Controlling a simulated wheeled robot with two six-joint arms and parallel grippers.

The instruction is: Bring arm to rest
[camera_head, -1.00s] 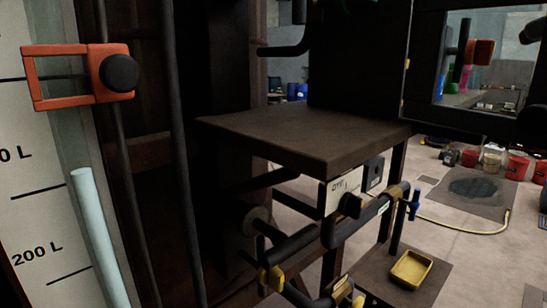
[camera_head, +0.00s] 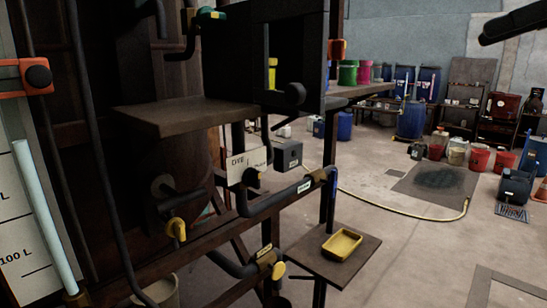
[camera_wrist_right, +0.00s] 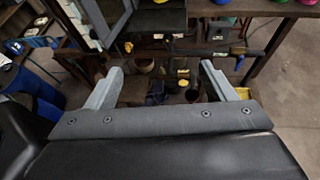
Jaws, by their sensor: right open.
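Part of my dark right gripper (camera_head: 492,35) enters at the top right corner of the head view, high in front of the pale back wall. In the right wrist view my right gripper (camera_wrist_right: 161,66) has its two grey fingers wide apart, with nothing between them. Beyond the fingers in that view are a shelf and dark pipework, apart from the gripper. My left gripper is not in view.
A gauge board (camera_head: 20,225) and a dark platform (camera_head: 190,114) with pipes stand at left. A yellow tray (camera_head: 342,245) sits on a low stand. A yellow hose (camera_head: 400,215) crosses the floor. The floor at right centre is mostly clear.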

